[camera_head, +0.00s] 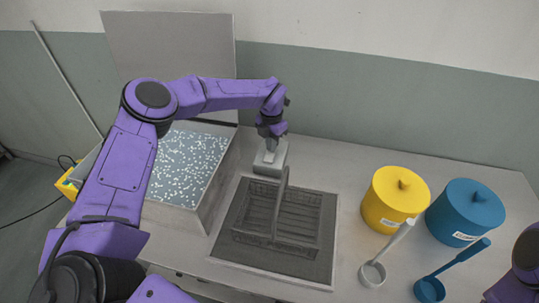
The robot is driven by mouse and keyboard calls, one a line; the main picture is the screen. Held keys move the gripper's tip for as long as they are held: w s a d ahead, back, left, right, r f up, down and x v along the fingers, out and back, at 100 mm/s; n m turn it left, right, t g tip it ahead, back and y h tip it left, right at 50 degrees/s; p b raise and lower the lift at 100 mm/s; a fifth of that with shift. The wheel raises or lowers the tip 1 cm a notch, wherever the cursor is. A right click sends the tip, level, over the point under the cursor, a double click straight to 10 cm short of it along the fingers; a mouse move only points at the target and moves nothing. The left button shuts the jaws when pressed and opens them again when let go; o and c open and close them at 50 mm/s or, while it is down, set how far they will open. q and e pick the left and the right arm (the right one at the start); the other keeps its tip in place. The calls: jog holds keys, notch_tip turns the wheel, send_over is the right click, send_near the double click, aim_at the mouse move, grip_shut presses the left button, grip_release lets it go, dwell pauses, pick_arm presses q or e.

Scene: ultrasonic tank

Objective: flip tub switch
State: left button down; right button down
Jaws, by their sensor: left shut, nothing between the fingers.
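The tub (207,212) is a metal tank at the left with its lid (170,45) raised at the back. Its surface inside is covered with white specks. A small grey switch box (268,167) stands on the counter to the right of the tub. My left gripper (270,146) is shut and empty, pointing down at the top of this box. It hides part of the box's top, so I cannot tell the switch's position or whether the fingers touch it. Only purple links of my right arm show at the lower right edge.
A wire basket (275,238) with a tall handle stands on a dark mat (318,270) in front of the box. A yellow lidded pot (390,205), a blue lidded pot (462,215) and two ladles (373,273) (430,288) are at the right.

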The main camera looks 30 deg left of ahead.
pick_arm(q)
jog(key=shift+f+b, duration=0.3)
jog(key=shift+f, duration=0.1)
jog(key=shift+r, duration=0.1)
notch_tip(320, 180, up, 2)
jog(key=shift+p, duration=0.8)
jog(key=shift+r+p, duration=1.4)
jog(key=shift+r, duration=1)
